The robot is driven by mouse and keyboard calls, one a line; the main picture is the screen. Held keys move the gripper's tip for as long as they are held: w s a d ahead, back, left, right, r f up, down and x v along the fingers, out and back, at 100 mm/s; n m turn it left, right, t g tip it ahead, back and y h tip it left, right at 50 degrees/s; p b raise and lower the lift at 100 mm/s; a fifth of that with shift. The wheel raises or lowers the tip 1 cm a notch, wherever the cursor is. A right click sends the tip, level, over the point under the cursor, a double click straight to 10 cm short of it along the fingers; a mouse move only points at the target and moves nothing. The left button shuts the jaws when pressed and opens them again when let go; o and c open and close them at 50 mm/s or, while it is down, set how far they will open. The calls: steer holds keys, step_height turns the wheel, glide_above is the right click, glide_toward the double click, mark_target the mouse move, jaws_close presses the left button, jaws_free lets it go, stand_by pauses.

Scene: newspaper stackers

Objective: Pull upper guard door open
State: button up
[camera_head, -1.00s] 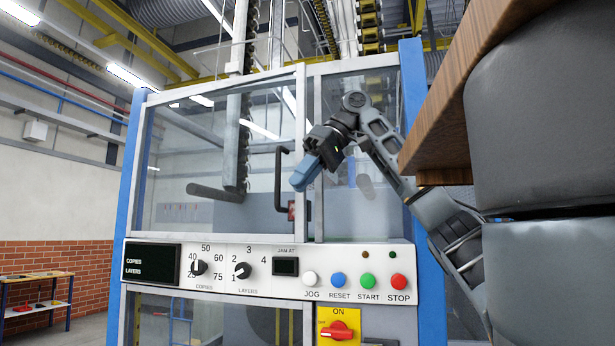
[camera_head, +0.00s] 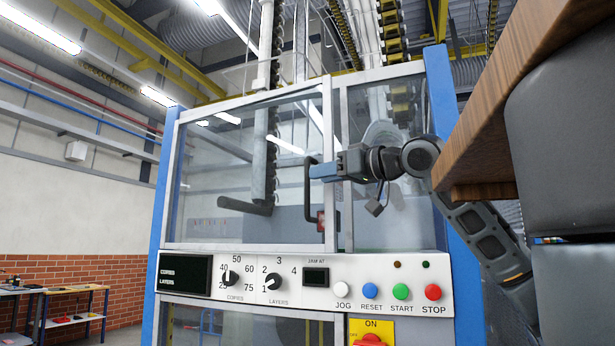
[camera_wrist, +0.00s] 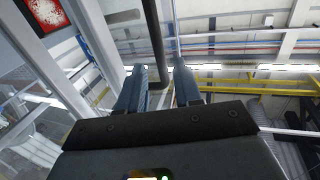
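The upper guard door (camera_head: 230,165) is a clear panel in a pale metal frame on the machine's upper front, and it looks shut. Its black bar handle (camera_head: 307,200) stands upright near the door's right edge. My gripper (camera_head: 318,171) points left at the upper part of the handle. In the wrist view, the two blue-grey fingertips (camera_wrist: 160,80) are apart, with the black handle (camera_wrist: 155,40) showing in the gap between them. I cannot tell whether either finger touches it.
A control panel (camera_head: 225,296) with dials and coloured buttons runs below the door. A small red device (camera_head: 321,220) sits beside the handle. A wooden board (camera_head: 500,115) juts in at the right. Open floor lies left of the machine.

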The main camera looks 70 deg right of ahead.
steer(key=p, duration=0.1)
glide_above(308, 212)
steer(key=shift+w+d, duration=0.15)
steer(key=shift+d, duration=0.2)
steer(key=shift+c, duration=0.4)
jaws_close()
